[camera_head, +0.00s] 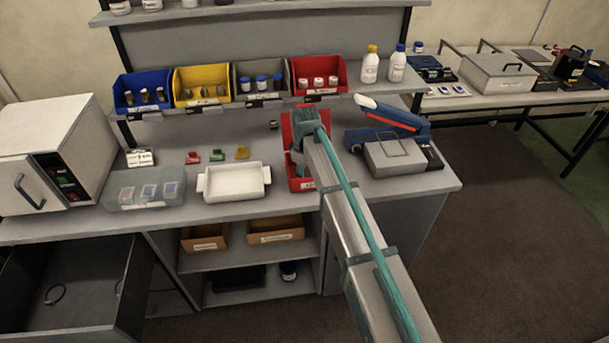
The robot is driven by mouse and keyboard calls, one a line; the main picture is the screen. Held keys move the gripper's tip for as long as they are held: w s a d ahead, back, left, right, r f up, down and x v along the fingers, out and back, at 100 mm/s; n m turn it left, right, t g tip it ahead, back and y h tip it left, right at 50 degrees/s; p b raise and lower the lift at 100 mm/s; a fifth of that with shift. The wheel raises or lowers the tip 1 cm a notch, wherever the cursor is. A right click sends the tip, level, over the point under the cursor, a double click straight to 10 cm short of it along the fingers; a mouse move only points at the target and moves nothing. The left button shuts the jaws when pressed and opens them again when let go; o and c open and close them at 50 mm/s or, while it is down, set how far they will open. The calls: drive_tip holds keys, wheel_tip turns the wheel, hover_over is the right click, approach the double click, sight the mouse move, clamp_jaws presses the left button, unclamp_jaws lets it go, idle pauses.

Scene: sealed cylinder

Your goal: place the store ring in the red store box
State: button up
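A red box (287,132) stands on the counter, partly hidden by my arm. Another red bin (318,92) with several white-capped vials stands on the shelf above. My gripper (305,118) is over the back part of the counter's red box. Its fingertips are too small and covered to show whether it is open or holds anything. I cannot make out a store ring at the gripper. A dark ring-like thing (54,294) shows in the open drawer at lower left; I cannot tell if it is the store ring.
Blue, yellow and grey bins (246,93) line the shelf above my gripper. A white tray (236,182) is left of the red box, and a blue-grey device (390,145) is right. The open drawer (80,318) juts out at lower left.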

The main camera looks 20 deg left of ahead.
wheel_tip(320, 180, up, 12)
drive_tip(key=b, duration=0.2)
drive_tip(key=shift+r+b, duration=0.2)
drive_tip(key=shift+b, duration=0.1)
drive_tip(key=shift+s+f, duration=0.1)
idle(0.5)
